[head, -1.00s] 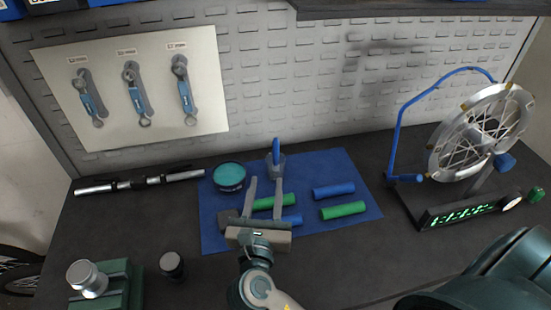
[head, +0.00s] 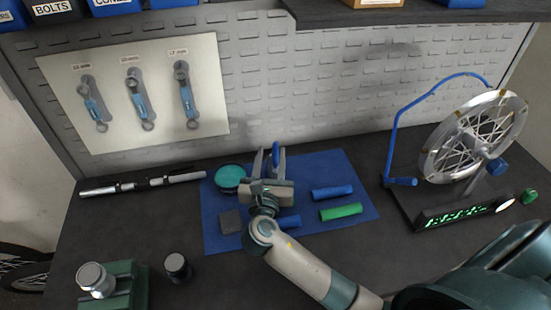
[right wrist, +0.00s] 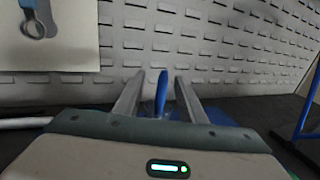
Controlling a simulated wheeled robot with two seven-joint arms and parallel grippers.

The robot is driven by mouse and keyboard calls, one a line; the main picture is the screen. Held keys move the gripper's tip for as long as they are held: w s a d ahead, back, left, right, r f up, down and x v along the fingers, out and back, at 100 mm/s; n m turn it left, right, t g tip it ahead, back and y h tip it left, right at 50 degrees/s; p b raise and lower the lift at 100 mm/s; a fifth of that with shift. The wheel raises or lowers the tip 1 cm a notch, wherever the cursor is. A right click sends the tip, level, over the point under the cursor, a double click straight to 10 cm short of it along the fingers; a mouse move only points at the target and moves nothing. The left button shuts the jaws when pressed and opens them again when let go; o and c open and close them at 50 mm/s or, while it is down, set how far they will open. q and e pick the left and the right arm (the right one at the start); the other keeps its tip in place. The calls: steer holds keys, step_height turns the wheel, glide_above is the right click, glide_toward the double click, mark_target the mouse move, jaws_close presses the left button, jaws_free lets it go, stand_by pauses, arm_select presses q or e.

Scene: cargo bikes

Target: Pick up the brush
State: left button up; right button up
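The brush (head: 276,151) stands at the back edge of the blue mat, its blue handle pointing up. My right gripper (head: 270,158) reaches over the mat to it. Its two fingers are open, with the handle showing between them. In the right wrist view the blue handle (right wrist: 161,92) shows between the spread fingers (right wrist: 156,88), with gaps on both sides. The lower part of the brush is hidden behind the gripper. My left gripper is not in view.
On the blue mat (head: 362,192) lie a blue grip (head: 333,192), a green grip (head: 341,212), a grey block (head: 230,221) and a round teal-topped tin (head: 229,178) close left of the gripper. A wheel on a stand (head: 473,135) is at right. A pegboard (head: 320,90) rises behind.

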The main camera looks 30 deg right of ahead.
mark_target(275, 148)
stand_by(0.3)
steer(key=x, duration=0.1)
steer(key=p+x, duration=0.1)
steer(key=x, duration=0.1)
steer(key=p+x, duration=0.1)
steer(key=shift+d+f, duration=0.3)
steer(key=shift+d, duration=0.1)
steer(key=shift+w+d+f, duration=0.1)
steer(key=shift+w+d, duration=0.1)
steer(key=shift+w, duration=0.15)
jaws_close()
